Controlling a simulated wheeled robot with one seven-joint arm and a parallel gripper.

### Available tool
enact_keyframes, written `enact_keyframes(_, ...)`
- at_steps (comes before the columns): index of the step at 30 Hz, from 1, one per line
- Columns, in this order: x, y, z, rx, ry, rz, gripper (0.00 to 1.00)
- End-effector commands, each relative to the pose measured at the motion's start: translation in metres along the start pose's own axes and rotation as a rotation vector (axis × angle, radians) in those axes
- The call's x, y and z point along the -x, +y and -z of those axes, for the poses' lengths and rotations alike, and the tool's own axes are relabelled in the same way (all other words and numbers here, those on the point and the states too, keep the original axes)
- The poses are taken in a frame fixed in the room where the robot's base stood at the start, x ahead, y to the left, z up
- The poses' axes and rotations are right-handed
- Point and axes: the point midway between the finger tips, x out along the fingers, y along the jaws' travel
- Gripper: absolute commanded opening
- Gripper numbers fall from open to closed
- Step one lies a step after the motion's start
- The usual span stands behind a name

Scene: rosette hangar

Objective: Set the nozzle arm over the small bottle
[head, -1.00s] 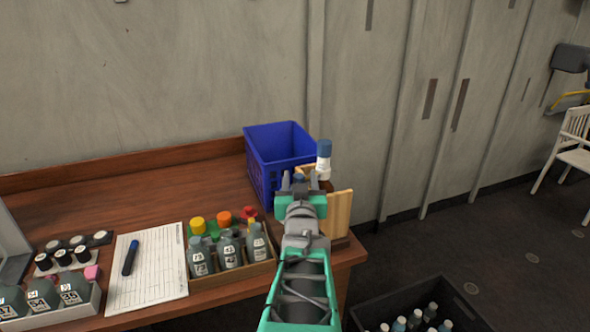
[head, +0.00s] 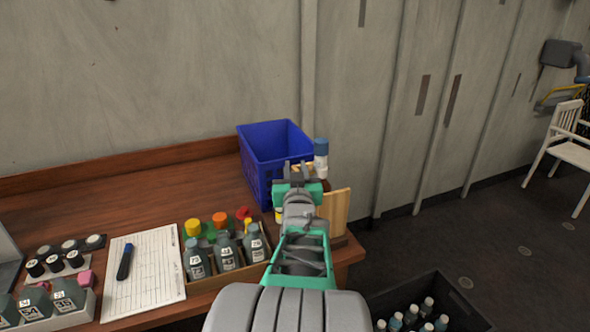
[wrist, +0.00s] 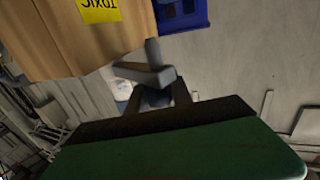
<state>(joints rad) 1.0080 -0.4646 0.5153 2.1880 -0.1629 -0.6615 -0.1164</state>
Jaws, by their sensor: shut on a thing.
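My gripper (head: 297,173) is at the right end of the wooden bench, in front of a bottle (head: 321,158) with a blue top and white neck. In the wrist view, its dark fingers (wrist: 158,98) close around a grey angled piece (wrist: 148,74), which looks like the nozzle arm. A pale bluish rounded thing (wrist: 122,89) shows just beside it. My gripper hides most of what stands behind it, so I cannot tell which bottle is the small one or whether the nozzle arm is over it.
A blue crate (head: 262,160) is behind. A tray of labelled bottles (head: 240,272) and a paper sheet (head: 150,262) lie left. A dark crate (head: 460,300) of bottles is below right.

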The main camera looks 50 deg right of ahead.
Motion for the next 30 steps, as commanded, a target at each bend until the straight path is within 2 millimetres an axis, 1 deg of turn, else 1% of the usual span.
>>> enact_keyframes(1, 0.0, 0.0001, 0.0, 0.0, 0.0, 0.0, 0.07)
enact_keyframes(4, 0.0001, 0.0, 0.0, 0.001, 0.0, 0.0, 0.0)
enact_keyframes(30, 0.0001, -0.0006, -0.0001, 0.001, 0.0, 0.001, 0.0)
